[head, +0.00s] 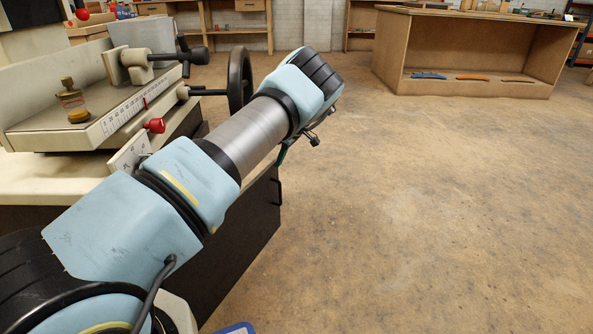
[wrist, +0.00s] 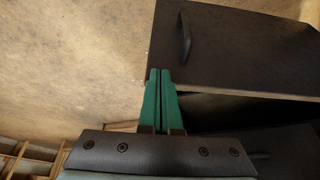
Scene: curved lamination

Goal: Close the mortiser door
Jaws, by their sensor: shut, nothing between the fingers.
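The mortiser (head: 100,105) stands at the left in the head view, on a pale top over a dark cabinet. The dark door panel (head: 240,225) shows below my arm, with a black handle (head: 278,186) at its right edge. In the wrist view the door (wrist: 245,60) fills the upper right, with its handle (wrist: 184,38) near the free edge. A dark gap beside it shows that the door stands open. My gripper (wrist: 161,72) has green fingers, pressed together and empty. The tips are beside the door's lower left corner; I cannot tell whether they touch. The head view mostly hides the gripper behind the arm.
A handwheel (head: 240,80) and a red-knobbed lever (head: 154,126) stick out from the mortiser near my arm. The floor (head: 430,210) to the right is clear. A wooden workbench (head: 470,55) with an open shelf stands at the back right.

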